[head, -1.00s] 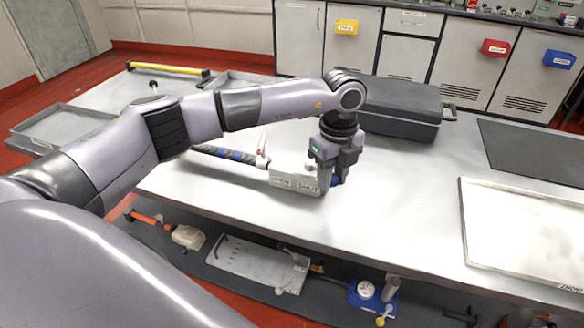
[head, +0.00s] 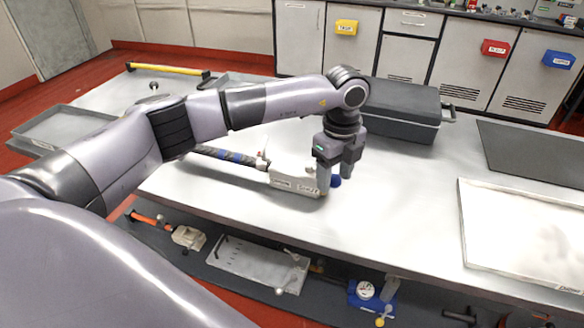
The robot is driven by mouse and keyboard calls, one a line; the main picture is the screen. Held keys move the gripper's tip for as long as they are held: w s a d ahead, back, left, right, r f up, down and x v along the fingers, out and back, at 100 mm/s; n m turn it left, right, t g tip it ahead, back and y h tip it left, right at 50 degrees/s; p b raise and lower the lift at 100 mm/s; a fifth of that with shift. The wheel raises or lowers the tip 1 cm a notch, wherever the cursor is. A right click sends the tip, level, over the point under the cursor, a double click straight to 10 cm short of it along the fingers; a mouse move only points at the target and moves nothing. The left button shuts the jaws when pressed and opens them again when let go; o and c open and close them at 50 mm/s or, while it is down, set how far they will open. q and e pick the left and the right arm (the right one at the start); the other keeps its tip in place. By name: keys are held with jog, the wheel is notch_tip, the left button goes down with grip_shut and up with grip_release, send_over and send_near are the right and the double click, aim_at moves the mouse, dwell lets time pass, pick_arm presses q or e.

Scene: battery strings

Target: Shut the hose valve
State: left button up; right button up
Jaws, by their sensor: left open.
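A white block-shaped fitting (head: 292,183) lies on the metal table, with a dark hose with blue bands (head: 228,156) running from its left end. A small upright lever (head: 262,156) with a reddish part stands where the hose meets the block; I take it for the hose valve, but it is too small to tell its setting. A blue round part (head: 336,181) shows at the block's right end. My left gripper (head: 336,184) points down at that right end, its jaws apart, with the blue part showing between the fingers. I cannot tell if it touches. My right gripper is not in view.
A dark grey case (head: 402,112) stands behind the gripper. A white-topped tray (head: 530,235) and a dark mat (head: 535,150) lie at the right. A grey tray (head: 62,130) is at the far left. The table (head: 400,205) is clear between block and white-topped tray.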

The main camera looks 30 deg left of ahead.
pick_arm(q)
notch_tip(320, 180, up, 6)
jog(key=p, duration=0.4)
jog(key=shift+r, duration=0.1)
